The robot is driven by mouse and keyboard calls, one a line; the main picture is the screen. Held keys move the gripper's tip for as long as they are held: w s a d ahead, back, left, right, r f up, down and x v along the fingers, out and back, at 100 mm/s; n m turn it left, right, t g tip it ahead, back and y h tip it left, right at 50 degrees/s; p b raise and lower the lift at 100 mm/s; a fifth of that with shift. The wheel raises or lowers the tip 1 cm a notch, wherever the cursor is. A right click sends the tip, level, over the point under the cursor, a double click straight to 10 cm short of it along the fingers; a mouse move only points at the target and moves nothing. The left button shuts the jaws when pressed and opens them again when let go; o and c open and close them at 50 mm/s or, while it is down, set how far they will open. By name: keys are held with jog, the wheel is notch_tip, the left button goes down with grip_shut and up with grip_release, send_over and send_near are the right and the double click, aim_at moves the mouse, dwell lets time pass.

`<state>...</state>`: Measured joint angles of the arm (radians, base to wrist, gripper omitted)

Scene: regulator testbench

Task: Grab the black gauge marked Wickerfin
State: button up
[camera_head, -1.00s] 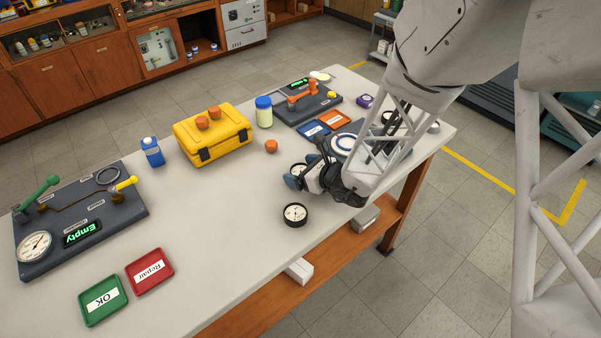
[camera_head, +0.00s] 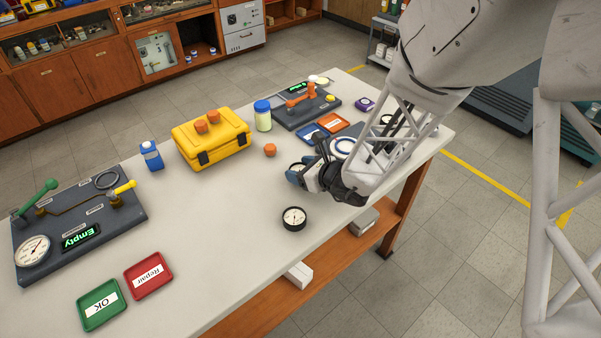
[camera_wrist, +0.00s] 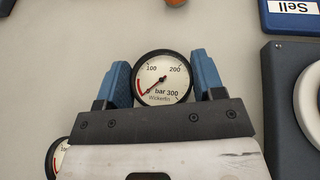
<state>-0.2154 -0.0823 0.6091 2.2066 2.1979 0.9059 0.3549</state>
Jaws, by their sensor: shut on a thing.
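A black-rimmed gauge with a white dial (camera_wrist: 163,80) reads "bar 300" and carries small lettering that looks like Wickerfin. It sits between the two blue fingers of my gripper (camera_wrist: 161,66) in the wrist view. My gripper is shut on the gauge's rim from both sides. In the head view my gripper (camera_head: 300,176) is low over the table, and part of the held gauge's dial shows just past the fingers. Whether the gauge still touches the table is hard to tell.
A second black gauge (camera_head: 293,218) stands clear on the table (camera_head: 225,235), nearer the front edge; its edge shows in the wrist view (camera_wrist: 60,157). A dark plate with a white ring (camera_wrist: 308,92) lies close right. A blue Sell tray (camera_head: 311,132) is beyond.

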notch_tip(320, 180, up, 2)
jog(key=shift+s, duration=0.15)
jog(key=s+d, duration=0.2)
jog(key=s, duration=0.2)
jog(key=s+d+r, duration=0.1)
jog(key=s+d, duration=0.1)
jog(key=s, duration=0.3)
jog(key=s+d, duration=0.2)
jog(key=s, duration=0.3)
jog(key=shift+s+r, duration=0.15)
jog(key=shift+s, duration=0.1)
